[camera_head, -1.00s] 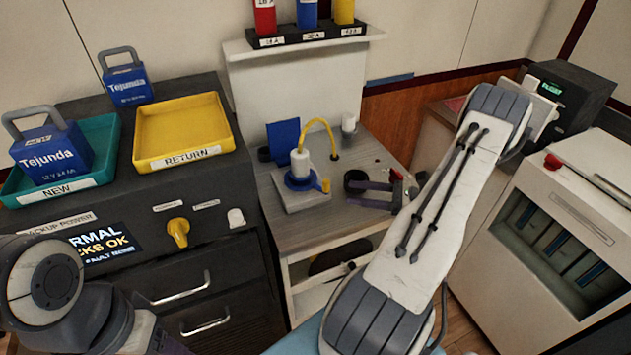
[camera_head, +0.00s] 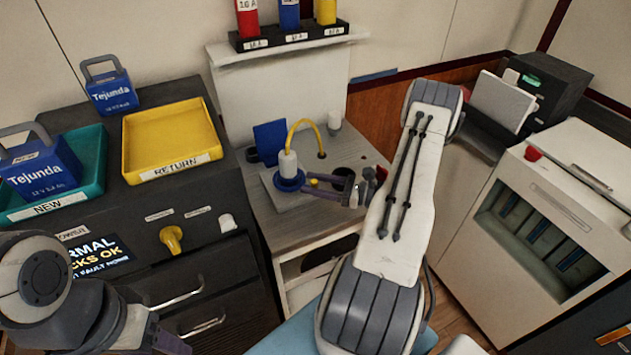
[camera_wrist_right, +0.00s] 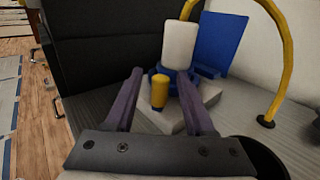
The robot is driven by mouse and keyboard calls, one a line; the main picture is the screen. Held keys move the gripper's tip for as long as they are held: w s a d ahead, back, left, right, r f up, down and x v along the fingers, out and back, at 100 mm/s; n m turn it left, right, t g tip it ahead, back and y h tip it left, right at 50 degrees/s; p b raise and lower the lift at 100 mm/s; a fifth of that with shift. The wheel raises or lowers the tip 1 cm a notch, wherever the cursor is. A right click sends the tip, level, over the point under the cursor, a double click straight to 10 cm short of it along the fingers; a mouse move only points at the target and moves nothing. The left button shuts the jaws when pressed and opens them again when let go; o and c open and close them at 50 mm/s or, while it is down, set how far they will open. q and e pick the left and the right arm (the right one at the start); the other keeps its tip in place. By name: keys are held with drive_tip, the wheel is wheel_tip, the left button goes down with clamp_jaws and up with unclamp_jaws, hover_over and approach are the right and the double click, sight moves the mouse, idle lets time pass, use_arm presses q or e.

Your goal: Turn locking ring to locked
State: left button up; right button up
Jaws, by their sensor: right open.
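The blue locking ring (camera_head: 289,180) sits around the base of a white plug (camera_head: 288,162) on a grey plate. The ring also shows in the wrist view (camera_wrist_right: 208,72), partly hidden behind a finger and the plug. Its yellow tab (camera_wrist_right: 159,91) points toward the wrist camera and appears between my right fingers. My right gripper (camera_head: 312,184) is open, its purple fingers reaching in from the right to the ring's near right side. In the wrist view the right gripper (camera_wrist_right: 160,76) shows a gap on both sides of the tab. My left gripper is mostly cut off at the lower left.
A yellow cable (camera_head: 304,122) arches from the plug to the worktop. A blue upright panel (camera_head: 270,141) stands behind the plug. The yellow return tray (camera_head: 172,138) and teal new tray (camera_head: 92,170) lie left. A white cylinder (camera_head: 335,122) stands at the back.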

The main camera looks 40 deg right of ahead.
clamp_jaws()
drive_tip(key=shift+d, duration=0.1)
idle(1.3)
